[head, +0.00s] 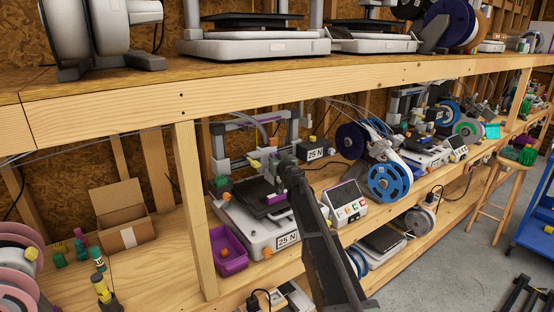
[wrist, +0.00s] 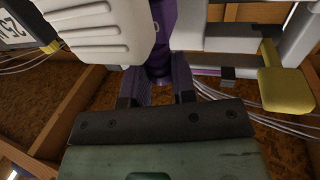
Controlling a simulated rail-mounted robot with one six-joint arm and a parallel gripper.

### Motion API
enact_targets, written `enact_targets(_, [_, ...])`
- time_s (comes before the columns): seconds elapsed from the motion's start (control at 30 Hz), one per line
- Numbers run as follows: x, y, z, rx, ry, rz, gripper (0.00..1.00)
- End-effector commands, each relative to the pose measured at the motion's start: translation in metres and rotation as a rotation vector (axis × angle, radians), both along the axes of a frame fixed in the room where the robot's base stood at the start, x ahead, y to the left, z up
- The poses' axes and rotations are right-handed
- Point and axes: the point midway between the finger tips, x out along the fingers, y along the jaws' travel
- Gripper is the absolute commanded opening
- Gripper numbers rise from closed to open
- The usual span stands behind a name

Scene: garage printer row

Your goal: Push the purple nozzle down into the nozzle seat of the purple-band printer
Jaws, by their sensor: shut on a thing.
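The purple-band printer (head: 262,228) stands on the middle shelf, with a purple band on its upper frame and a "25 N" label on its base. My gripper (head: 283,168) is at its print head, and my arm hides much of that area. In the wrist view my gripper (wrist: 160,88) has its two fingers closed around a dark purple piece, the purple nozzle (wrist: 160,73). It is upright, directly under a purple part of the white print head (wrist: 95,30). Its upper end appears to meet that part; the seat itself is hidden and I cannot tell how deep it sits.
A purple bin (head: 229,252) stands left of the printer and a control box (head: 345,204) right of it. A yellow knob (wrist: 286,90) is close on the right in the wrist view. A wooden post (head: 195,205) and the upper shelf edge (head: 250,85) bound the space.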

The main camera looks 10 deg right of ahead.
Motion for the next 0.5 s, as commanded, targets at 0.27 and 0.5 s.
enact_targets(0.27, [0.000,0.000,-0.008,0.000,0.000,0.000,0.00])
enact_targets(0.5, [0.000,0.000,-0.014,0.000,0.000,0.000,0.00])
